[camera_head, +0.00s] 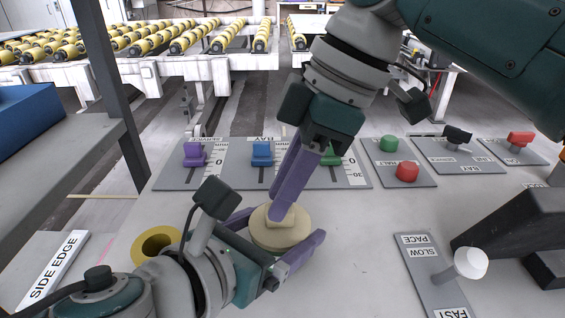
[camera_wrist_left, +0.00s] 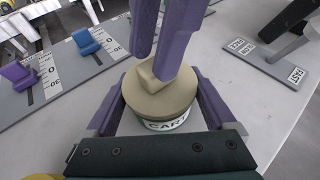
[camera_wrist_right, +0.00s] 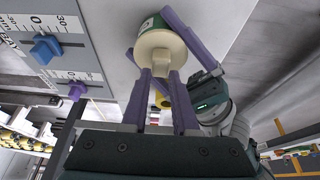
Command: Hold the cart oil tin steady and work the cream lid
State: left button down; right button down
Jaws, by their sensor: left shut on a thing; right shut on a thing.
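The cart oil tin stands on the slab, its label reading CART in the left wrist view (camera_wrist_left: 168,125); its green and white side also shows in the right wrist view (camera_wrist_right: 150,22). The round cream lid (camera_head: 281,236) with a raised grip sits on top of the tin and hides most of it from the head. My left gripper (camera_head: 277,232) is shut around the tin, one purple finger on each side. My right gripper (camera_head: 282,208) comes down from above and is shut on the lid's raised grip (camera_wrist_right: 161,66).
A yellow ring-shaped thing (camera_head: 157,243) lies left of the tin, partly behind my left arm. Panels with purple (camera_head: 194,154), blue (camera_head: 261,153) and green sliders stand behind. Green and red buttons (camera_head: 407,171) and a white-knobbed pace lever (camera_head: 470,263) are to the right.

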aim_at(308, 221)
pick_arm(q)
jog(key=shift+a+f, duration=0.25)
jog(key=shift+f, duration=0.15)
pick_arm(e)
jog(key=shift+a+r, duration=0.15)
jog(key=shift+r, duration=0.5)
pick_arm(q)
jog(key=shift+d+r, duration=0.1)
jog(key=shift+r, duration=0.1)
pick_arm(e)
jog(key=c, duration=1.1)
grip_release()
jog(key=shift+f, duration=0.1)
jog(key=shift+v, duration=4.05)
pick_arm(q)
grip_release()
